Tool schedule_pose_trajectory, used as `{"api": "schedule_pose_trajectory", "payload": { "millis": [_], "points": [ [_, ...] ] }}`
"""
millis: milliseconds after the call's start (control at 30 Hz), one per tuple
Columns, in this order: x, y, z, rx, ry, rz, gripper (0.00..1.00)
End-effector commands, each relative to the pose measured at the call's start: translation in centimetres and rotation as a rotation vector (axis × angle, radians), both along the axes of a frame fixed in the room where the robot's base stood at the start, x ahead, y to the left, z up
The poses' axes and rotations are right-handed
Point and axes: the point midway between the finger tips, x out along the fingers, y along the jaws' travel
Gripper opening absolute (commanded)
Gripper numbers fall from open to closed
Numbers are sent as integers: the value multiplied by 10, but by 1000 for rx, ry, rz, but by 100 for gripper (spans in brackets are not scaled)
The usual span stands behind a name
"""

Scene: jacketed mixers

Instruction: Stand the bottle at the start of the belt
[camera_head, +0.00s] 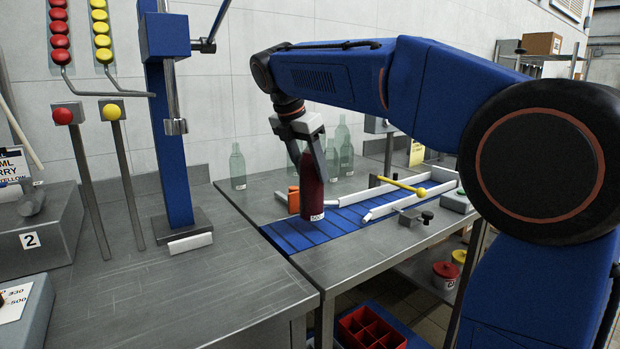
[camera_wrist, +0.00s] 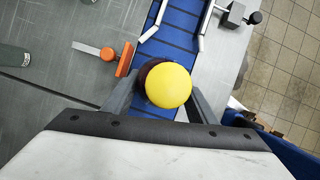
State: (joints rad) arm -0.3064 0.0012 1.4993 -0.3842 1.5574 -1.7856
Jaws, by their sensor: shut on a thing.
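A dark red bottle (camera_head: 311,188) with a small white label stands upright at the near end of the blue belt (camera_head: 292,236). My gripper (camera_head: 311,150) is shut on the bottle's upper part from above. In the wrist view the bottle (camera_wrist: 145,75) shows from the top, with a round yellow cap (camera_wrist: 168,86) between the two fingers. The belt (camera_wrist: 172,40) runs under and beyond it. Whether the bottle's base touches the belt or hangs just above it, I cannot tell.
White guide rails (camera_head: 395,205) line the belt further along, with a yellow rod (camera_head: 402,186) across them. An orange block (camera_head: 293,200) sits beside the belt's left edge. Clear glass bottles (camera_head: 238,167) stand behind. The left bench (camera_head: 170,285) is mostly clear in front.

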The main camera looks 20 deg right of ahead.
Motion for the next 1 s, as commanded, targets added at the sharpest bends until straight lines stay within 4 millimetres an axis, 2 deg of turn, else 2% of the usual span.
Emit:
{"api": "schedule_pose_trajectory", "payload": {
  "millis": [200, 600, 633, 700, 1000],
  "points": [
    [-1, 0, -23, -1, 0, 1, 0],
    [0, 0, -27, 0, -1, 0, 0],
    [0, 0, -27, 0, 0, 1, 57],
    [0, 0, -27, 0, 0, 0, 71],
    [0, 0, -26, 0, 0, 0, 71]
  ]
}}
